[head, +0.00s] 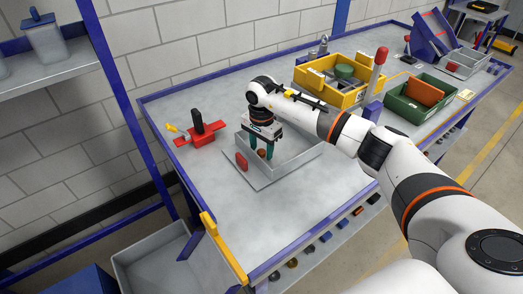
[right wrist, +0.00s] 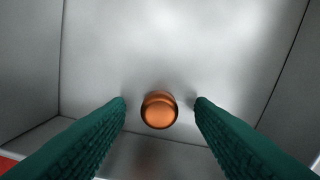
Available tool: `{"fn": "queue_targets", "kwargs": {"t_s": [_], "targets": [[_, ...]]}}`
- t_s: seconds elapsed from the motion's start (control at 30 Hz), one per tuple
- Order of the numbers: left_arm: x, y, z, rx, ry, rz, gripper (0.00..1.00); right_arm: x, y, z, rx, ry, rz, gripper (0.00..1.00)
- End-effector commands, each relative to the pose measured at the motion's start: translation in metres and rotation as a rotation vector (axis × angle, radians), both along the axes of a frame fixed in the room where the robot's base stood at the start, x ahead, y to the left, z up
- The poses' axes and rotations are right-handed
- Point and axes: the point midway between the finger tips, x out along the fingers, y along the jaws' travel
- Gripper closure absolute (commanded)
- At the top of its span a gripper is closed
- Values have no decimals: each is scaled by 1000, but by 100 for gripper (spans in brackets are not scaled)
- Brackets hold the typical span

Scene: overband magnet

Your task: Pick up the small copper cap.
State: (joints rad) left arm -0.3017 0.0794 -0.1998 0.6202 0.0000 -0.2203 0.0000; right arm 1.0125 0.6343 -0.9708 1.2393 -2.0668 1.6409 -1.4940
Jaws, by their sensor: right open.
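The small copper cap (right wrist: 159,110) lies on the floor of a grey metal tray, close to one wall, in the right wrist view. In the head view the cap (head: 262,154) shows as a small brown spot between the fingers. My right gripper (head: 261,157) reaches down into the tray (head: 300,164). Its green fingers (right wrist: 160,103) are open, one on each side of the cap, with a gap on both sides. Whether the fingertips are level with the cap is hard to tell. My left gripper is not in view.
A red block (head: 241,161) is at the tray's left front. A red clamp-like fixture (head: 200,135) stands left of the tray. Behind and right are a yellow bin (head: 347,99) and a green bin (head: 408,115). The table (head: 225,205) is clear in front of the tray.

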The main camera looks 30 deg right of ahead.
Motion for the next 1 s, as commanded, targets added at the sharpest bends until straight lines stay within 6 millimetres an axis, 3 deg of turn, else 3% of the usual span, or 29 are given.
{"fn": "queue_targets", "kwargs": {"t_s": [0.27,0.5,0.57,0.83,1.0], "targets": [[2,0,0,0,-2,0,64,0,0,-3,0,-2,0,53],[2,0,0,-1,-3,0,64,0,0,-3,0,-1,0,92],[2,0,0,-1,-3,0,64,0,0,-3,0,-1,0,99],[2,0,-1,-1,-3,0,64,1,0,1,0,-3,0,99],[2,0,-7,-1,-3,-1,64,1,-1,25,-1,-7,0,99]]}}
